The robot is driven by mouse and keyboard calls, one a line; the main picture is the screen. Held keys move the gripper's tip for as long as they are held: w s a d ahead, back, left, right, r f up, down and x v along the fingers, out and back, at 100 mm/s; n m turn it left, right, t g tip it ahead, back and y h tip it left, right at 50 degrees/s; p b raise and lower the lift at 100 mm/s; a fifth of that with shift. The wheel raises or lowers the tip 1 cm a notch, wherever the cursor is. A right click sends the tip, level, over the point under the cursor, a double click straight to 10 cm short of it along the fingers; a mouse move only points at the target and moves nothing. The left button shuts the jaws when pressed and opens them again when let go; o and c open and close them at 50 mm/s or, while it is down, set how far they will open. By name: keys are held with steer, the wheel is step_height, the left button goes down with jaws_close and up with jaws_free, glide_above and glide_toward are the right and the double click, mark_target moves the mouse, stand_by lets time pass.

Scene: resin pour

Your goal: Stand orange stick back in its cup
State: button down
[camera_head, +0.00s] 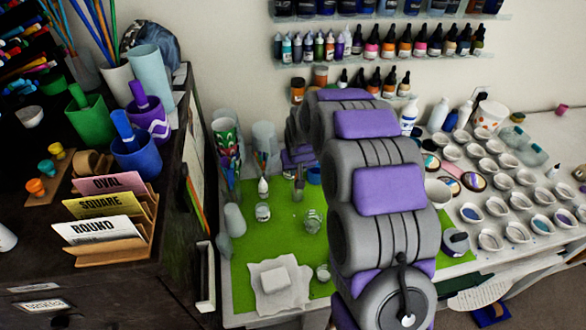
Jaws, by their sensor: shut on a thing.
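I cannot make out the orange stick in this view. My gripper (299,180) is at the far end of my arm, small and largely hidden, low over the back of the green mat (268,240). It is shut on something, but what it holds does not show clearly. A small blue cup (314,175) is close beside it, partly behind my arm. I cannot tell which cup belongs to the orange stick. My arm hides much of the middle and right of the mat.
Tall glasses (226,155), jars (313,221) and a white block (275,279) stand on or by the mat. Several small bowls (497,207) fill the right side.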

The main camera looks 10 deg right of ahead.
steer(key=c, duration=1.4)
jaws_free()
steer(key=shift+d, duration=0.75)
steer(key=shift+c, duration=0.2)
steer(key=o, duration=0.3)
steer(key=shift+a+p+v, duration=0.2)
steer(key=shift+p+v, duration=0.4)
steer(key=shift+v, duration=3.7)
steer(key=shift+a+p+v, duration=0.2)
steer(key=shift+p+v, duration=0.35)
steer(key=shift+v, duration=3.75)
steer(key=shift+a, duration=0.5)
